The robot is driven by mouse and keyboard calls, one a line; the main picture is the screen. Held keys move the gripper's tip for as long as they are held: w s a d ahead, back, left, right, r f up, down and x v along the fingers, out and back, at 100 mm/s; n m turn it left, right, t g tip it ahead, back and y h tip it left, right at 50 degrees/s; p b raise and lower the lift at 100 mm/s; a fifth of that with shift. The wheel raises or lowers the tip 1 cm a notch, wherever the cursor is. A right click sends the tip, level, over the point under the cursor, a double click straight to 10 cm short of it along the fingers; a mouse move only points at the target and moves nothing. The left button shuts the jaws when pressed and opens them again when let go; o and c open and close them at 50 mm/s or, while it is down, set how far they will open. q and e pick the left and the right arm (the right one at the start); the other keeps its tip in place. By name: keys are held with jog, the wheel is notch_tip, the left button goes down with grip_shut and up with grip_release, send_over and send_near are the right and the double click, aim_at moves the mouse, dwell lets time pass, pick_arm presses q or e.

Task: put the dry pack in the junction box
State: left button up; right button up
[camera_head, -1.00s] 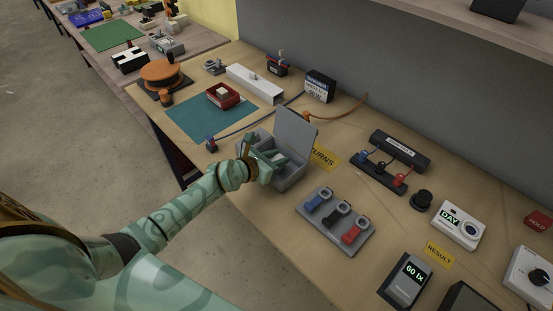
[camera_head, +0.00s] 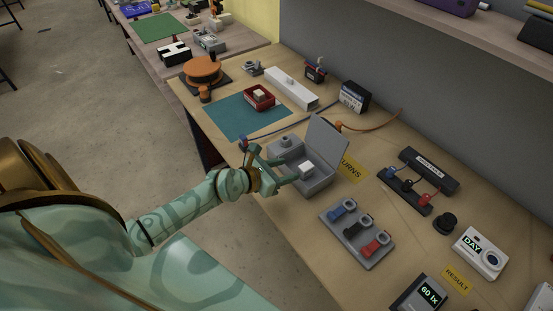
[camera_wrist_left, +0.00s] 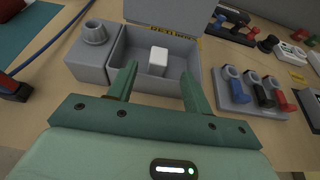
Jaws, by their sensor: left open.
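The grey junction box (camera_head: 316,184) stands on the bench with its lid raised at the back. It also shows in the left wrist view (camera_wrist_left: 190,52). A small white block, which looks like the dry pack (camera_head: 305,168), sits inside the box's open compartment; the left wrist view shows it apart from the walls (camera_wrist_left: 158,61). My left gripper (camera_head: 284,169) is open at the box's near side. In the left wrist view its two fingers (camera_wrist_left: 158,80) are spread, with the pack beyond them and nothing between them. My right gripper is not in view.
A red tray (camera_head: 258,104) holding a cream block lies on the teal mat (camera_head: 240,125). A grey holder (camera_head: 372,257) with blue, black and red connectors stands to the right of the box. A blue cable runs behind the box. A shelf overhangs the back right.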

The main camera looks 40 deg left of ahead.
pick_arm(q)
jog(key=shift+v, duration=1.55)
